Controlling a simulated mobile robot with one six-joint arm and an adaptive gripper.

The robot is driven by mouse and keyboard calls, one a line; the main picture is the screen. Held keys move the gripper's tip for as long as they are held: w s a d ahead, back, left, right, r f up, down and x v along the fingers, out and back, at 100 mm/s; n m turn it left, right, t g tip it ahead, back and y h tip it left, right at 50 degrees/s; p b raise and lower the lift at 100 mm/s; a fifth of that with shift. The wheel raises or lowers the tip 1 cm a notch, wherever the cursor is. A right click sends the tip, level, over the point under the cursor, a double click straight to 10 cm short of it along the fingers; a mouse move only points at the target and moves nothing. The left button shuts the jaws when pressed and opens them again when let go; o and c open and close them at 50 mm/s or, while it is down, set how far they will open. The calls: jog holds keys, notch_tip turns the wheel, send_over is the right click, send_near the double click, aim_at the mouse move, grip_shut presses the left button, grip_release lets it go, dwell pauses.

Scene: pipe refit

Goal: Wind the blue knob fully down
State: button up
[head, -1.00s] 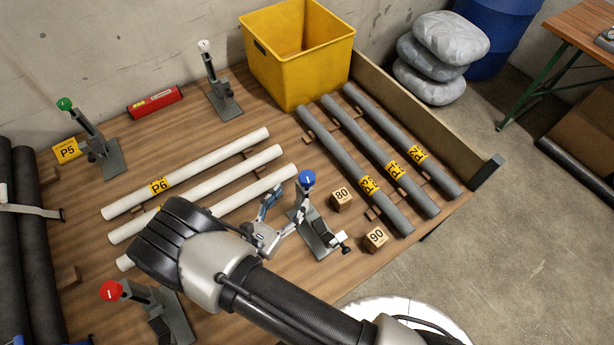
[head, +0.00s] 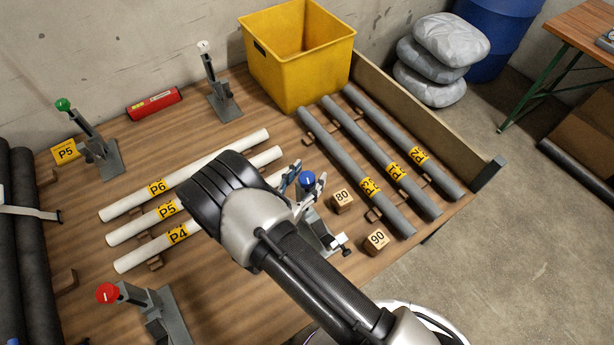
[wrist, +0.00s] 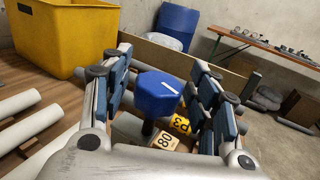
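The blue knob (head: 307,180) sits on top of a grey clamp stand on the wooden bench. In the wrist view the blue knob (wrist: 157,93) has a white mark on its top and lies between my two fingers. My gripper (head: 301,178) is open, with one finger on each side of the knob. In the wrist view a gap shows between my gripper (wrist: 163,90) pads and the knob on both sides. My arm hides part of the stand in the head view.
Blocks marked 80 (head: 342,201) and 90 (head: 376,241) stand just right of the knob's stand. White pipes (head: 185,175) lie left, grey pipes (head: 385,160) right. Stands with red (head: 108,293), green (head: 63,104) and white (head: 204,45) knobs and a yellow bin (head: 300,60) stand around.

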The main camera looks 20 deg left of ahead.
jog(key=c, duration=0.9)
jog(key=shift+d+r+n+y+p, duration=0.1)
jog(key=shift+n+y+p, duration=0.35)
jog(key=shift+n+y, duration=0.5)
jog(key=shift+n+t+y, duration=0.3)
jog(key=shift+n+y, duration=0.65)
jog(key=shift+y, duration=1.1)
jog(key=o, duration=1.1)
jog(key=shift+s+d, duration=0.15)
jog(key=shift+s, duration=5.85)
